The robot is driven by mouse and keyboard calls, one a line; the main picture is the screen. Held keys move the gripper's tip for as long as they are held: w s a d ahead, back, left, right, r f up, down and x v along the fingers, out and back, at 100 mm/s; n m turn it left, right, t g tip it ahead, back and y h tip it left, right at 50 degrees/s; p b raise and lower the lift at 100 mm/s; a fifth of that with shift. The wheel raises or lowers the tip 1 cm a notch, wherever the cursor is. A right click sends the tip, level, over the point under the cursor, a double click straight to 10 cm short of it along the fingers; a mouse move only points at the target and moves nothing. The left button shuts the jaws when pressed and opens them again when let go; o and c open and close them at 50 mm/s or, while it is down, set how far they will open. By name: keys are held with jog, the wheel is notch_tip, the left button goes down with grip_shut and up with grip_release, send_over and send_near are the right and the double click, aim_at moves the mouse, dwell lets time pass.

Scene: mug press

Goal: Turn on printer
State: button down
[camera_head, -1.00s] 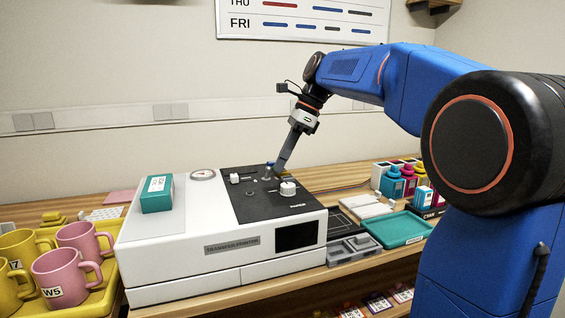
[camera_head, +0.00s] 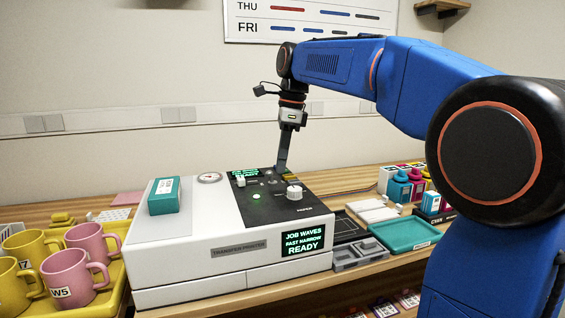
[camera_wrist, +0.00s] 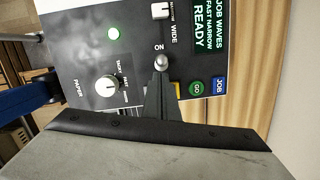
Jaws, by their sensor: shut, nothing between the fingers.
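The white transfer printer (camera_head: 190,243) stands on the wooden bench. Its front screen (camera_head: 304,241) is lit and reads "JOB WAVES FAST NARROW READY". A metal toggle switch (camera_wrist: 162,62) beside the word "ON" shows in the wrist view. My gripper (camera_head: 281,170) is shut and empty over the back right of the panel. In the wrist view its fingertips (camera_wrist: 160,75) are at the toggle; I cannot tell whether they touch it. The white PAPER knob (camera_wrist: 106,88) and green GO button (camera_wrist: 197,88) are near.
A teal box (camera_head: 164,196) lies on the printer's left top. A yellow tray (camera_head: 112,283) of pink and yellow mugs is at the left. A teal tray (camera_head: 404,233), a grey bin (camera_head: 360,254) and ink bottles (camera_head: 398,188) are at the right.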

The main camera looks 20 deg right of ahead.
jog(key=shift+r, duration=0.15)
jog(key=shift+r, duration=0.65)
